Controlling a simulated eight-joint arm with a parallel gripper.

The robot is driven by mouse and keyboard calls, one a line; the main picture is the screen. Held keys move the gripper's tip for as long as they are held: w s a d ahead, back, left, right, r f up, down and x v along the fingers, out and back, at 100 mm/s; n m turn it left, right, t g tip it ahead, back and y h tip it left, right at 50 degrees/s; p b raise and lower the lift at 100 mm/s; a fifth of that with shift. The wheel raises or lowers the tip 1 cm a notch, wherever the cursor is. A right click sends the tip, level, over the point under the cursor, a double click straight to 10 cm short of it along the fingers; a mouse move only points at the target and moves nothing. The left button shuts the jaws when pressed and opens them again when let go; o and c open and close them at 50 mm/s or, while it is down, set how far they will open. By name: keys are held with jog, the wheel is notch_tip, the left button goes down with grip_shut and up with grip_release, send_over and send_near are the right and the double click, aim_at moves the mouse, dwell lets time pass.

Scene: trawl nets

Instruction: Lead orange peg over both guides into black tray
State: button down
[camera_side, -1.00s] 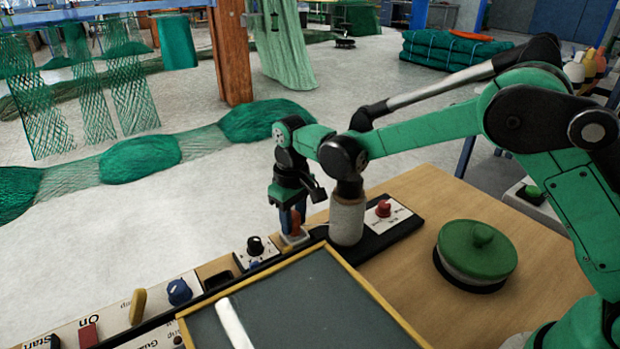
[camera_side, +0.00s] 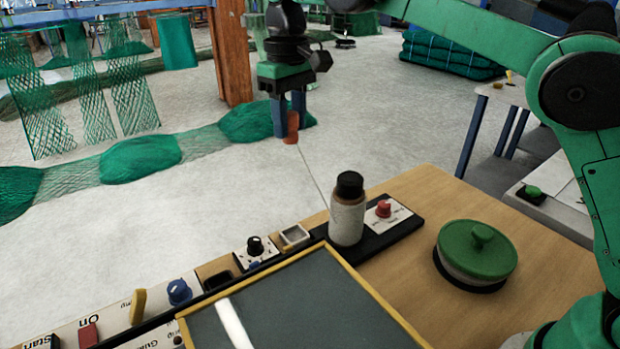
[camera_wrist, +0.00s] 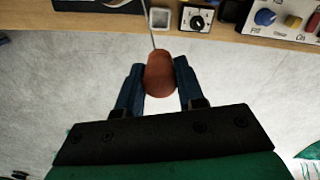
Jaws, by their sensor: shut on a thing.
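My gripper (camera_side: 290,118) is shut on the orange-red peg (camera_side: 292,128), high above the floor beyond the far edge of the bench. In the wrist view the peg (camera_wrist: 159,75) stands between the two blue fingers of my gripper (camera_wrist: 159,85). A thin cord (camera_side: 313,178) runs taut from the peg down toward the bottle on the bench; its far end is hard to see. A white square socket (camera_side: 295,236) on the panel is empty. A dark recess (camera_side: 218,281) shows in a tan block; I cannot tell whether it is the black tray. I cannot identify the guides.
A black knob (camera_side: 255,246), blue knob (camera_side: 179,291) and yellow lever (camera_side: 138,306) line the panel. A green lidded pot (camera_side: 475,252) stands at right.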

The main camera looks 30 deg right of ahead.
dwell(0.4)
jog(key=s+f+n, duration=0.2)
jog(key=f, duration=0.3)
jog(key=s+f+n, duration=0.2)
jog(key=f, duration=0.2)
jog(key=s+f+n, duration=0.2)
jog(key=f, duration=0.3)
jog(key=shift+f, duration=0.35)
jog(key=shift+a, duration=5.15)
send_near(218, 273)
jog(key=shift+s+a+f, duration=0.2)
jog(key=shift+s+f, duration=0.9)
jog(key=shift+f, duration=2.35)
jog(key=shift+f, duration=0.25)
